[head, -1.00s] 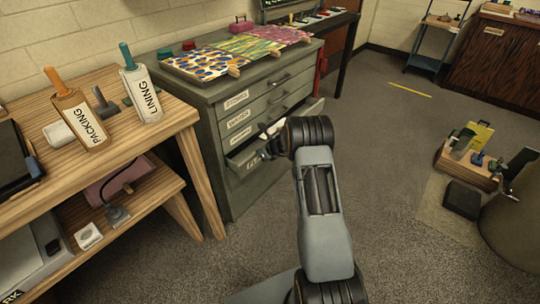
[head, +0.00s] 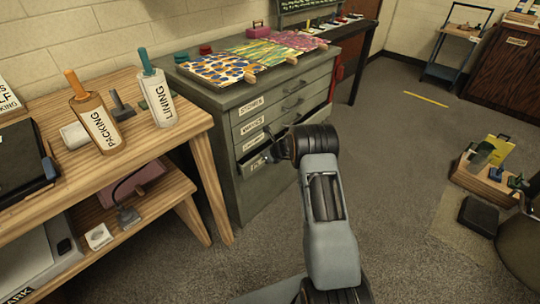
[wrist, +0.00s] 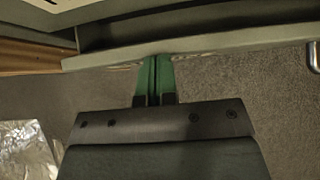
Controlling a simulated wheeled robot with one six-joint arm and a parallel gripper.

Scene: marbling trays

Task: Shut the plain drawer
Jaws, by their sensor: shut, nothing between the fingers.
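The grey-green cabinet (head: 225,130) has a stack of labelled drawers. A low drawer (head: 255,166) stands partly open; its label is too small and covered to read surely. In the wrist view its front (wrist: 225,42) runs across the picture, with a dark gap behind it towards the cabinet. My gripper (wrist: 155,62) has its green fingers shut together, empty, with the tips at the outer face of this front, seemingly touching it. In the head view my gripper (head: 270,154) is at the drawer front, and my arm hides the drawer's right part.
A wooden bench (head: 195,135) with bottles stands close to the cabinet's left. Patterned sheets (head: 262,52) lie on the cabinet top. A wooden crate (head: 490,180) and a dark box (head: 478,215) are on the floor at the right. The floor between is clear.

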